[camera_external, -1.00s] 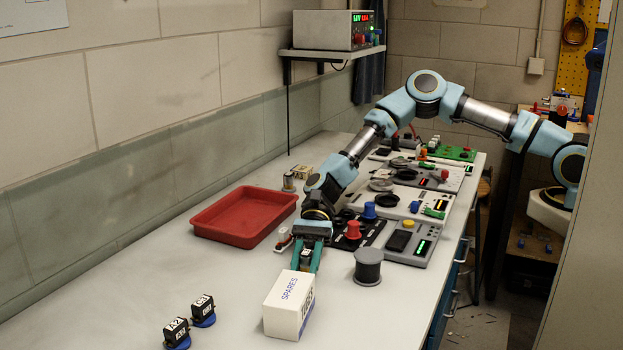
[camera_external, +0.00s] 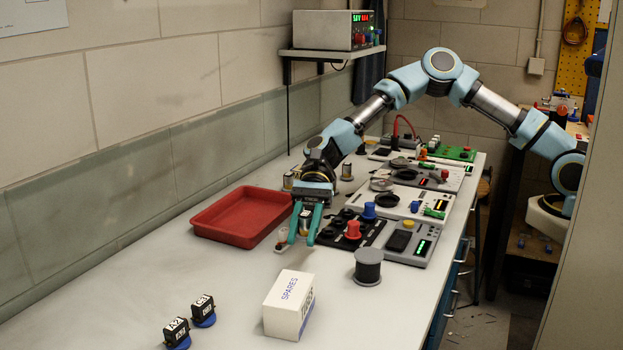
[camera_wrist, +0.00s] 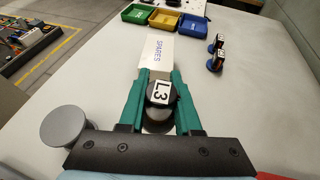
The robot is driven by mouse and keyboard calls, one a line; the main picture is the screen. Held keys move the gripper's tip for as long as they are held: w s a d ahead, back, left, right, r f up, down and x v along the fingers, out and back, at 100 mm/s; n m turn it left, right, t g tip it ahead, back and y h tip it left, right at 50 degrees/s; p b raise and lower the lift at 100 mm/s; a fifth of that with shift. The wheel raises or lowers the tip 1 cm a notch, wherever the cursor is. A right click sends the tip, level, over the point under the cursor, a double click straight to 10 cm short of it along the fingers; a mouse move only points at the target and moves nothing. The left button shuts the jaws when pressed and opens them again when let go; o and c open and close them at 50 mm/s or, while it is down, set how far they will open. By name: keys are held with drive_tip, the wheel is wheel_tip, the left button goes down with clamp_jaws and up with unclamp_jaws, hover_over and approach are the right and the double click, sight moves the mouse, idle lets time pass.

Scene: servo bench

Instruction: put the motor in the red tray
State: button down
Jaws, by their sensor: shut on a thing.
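The red tray (camera_external: 243,214) lies empty on the bench, left of my gripper in the external view. My gripper (camera_external: 302,236) points down just right of the tray's near right corner, outside it. It is shut on the motor (camera_external: 304,223), which has a dark top and a light body and is mostly hidden by the fingers. In the wrist view the motor (camera_wrist: 159,94) sits between the green fingers of my gripper (camera_wrist: 162,78), with a white label reading L3 on its black end and a rounded metallic part below.
A white SPARES box (camera_external: 288,304) and a grey spool (camera_external: 368,267) stand nearer the camera. Two labelled dark blocks (camera_external: 203,311) sit at the front left. Panels with knobs (camera_external: 352,231) lie to the right.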

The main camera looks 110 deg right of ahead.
drive_tip(key=w+d+m+t+h+b, duration=0.1)
drive_tip(key=w+d+m+t+h, duration=0.4)
drive_tip(key=d, duration=0.8)
drive_tip(key=m+t+h, duration=0.1)
drive_tip(key=m+h, duration=0.4)
hover_over(238, 223)
wheel_tip(238, 223, down, 4)
drive_tip(key=shift+r, duration=0.2)
drive_tip(key=shift+t+y, duration=0.3)
drive_tip(key=shift+f, duration=2.2)
drive_tip(key=shift+f, duration=0.15)
drive_tip(key=c, duration=0.6)
unclamp_jaws()
